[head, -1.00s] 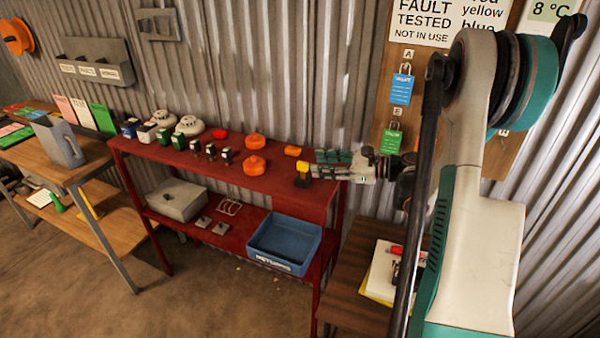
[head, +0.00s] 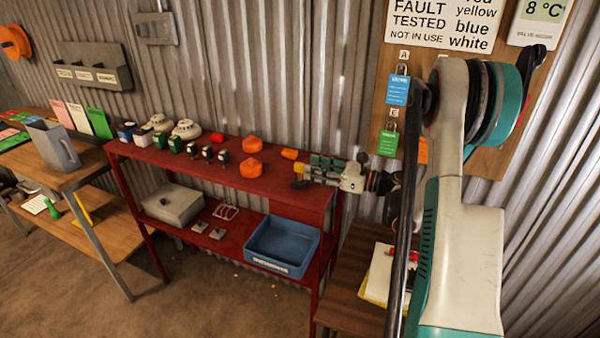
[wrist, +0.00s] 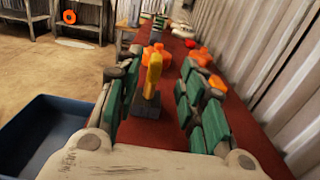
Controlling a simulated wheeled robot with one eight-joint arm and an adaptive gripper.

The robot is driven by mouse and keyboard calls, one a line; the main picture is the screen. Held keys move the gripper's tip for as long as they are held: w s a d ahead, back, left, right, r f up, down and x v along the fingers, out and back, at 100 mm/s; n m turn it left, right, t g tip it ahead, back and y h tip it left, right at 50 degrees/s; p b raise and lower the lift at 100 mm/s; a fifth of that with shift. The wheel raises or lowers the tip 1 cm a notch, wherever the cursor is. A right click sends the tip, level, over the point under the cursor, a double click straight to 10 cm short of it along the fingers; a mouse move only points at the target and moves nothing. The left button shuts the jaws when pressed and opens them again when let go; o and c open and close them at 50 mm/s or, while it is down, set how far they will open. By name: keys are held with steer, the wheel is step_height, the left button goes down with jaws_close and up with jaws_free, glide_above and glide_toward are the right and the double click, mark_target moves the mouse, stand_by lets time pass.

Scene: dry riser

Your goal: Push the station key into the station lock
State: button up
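A yellow upright piece (wrist: 154,73), which may be the station key, stands on a small grey block (wrist: 147,105) on the red bench. I cannot tell whether that block is the station lock or how the two fit. In the head view the yellow piece (head: 299,168) is at the bench's right end, partly covered by my gripper (head: 316,168). In the wrist view my gripper (wrist: 158,95) is open, its green-padded fingers on either side of the yellow piece. Gaps show at both sides, and nothing is held.
Orange domed pieces (head: 251,168), padlocks or stamps (head: 207,153) and white detectors (head: 186,128) stand along the red bench (head: 180,163). A blue bin (head: 282,246) sits on the lower shelf. The corrugated wall (head: 300,90) is close behind.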

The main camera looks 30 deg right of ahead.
mark_target(300, 163)
steer(key=b+x, duration=0.1)
steer(key=x, duration=0.3)
steer(key=shift+s+a+b, duration=0.15)
steer(key=shift+a+b, duration=0.2)
steer(key=shift+w+a+r, duration=0.1)
steer(key=shift+w+a, duration=0.1)
steer(key=shift+w, duration=0.25)
steer(key=shift+c, duration=0.6)
jaws_close()
